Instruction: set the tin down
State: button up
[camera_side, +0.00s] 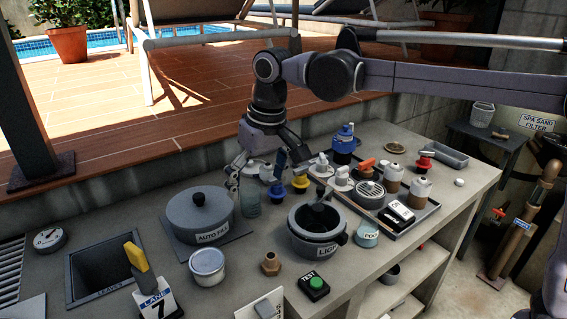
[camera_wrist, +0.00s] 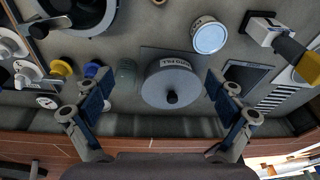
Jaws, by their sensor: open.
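A round grey tin with a pale lid (camera_side: 207,266) stands upright on the grey counter, in front of the lidded AUTO FILL pot (camera_side: 199,213). In the wrist view the tin (camera_wrist: 209,36) is at the upper right of centre, just beyond the pot (camera_wrist: 171,87). My gripper (camera_side: 258,172) is open and empty above the back of the counter, behind and to the right of the pot. In the wrist view its spread fingers (camera_wrist: 160,86) frame the pot from either side. The tin is apart from the fingers.
A greenish jar (camera_side: 250,197) stands below my gripper. The skimmer opening (camera_side: 103,269) and a yellow-handled valve (camera_side: 138,257) are at left. A LIGHT pot (camera_side: 317,231), a brass fitting (camera_side: 271,264) and a green button box (camera_side: 314,287) are at right. Bare counter lies around the tin.

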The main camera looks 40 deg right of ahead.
jog(key=s+d+t, duration=0.3)
jog(key=s+d, duration=0.5)
jog(key=d, duration=0.5)
jog(key=s+d+f+m+t, duration=0.1)
jog(key=s+d+f+t, duration=0.1)
jog(key=s+d+f, duration=0.6)
jog(key=shift+s+f+m+h, duration=0.2)
jog(key=shift+s+m+h, duration=0.15)
jog(key=shift+s, duration=0.5)
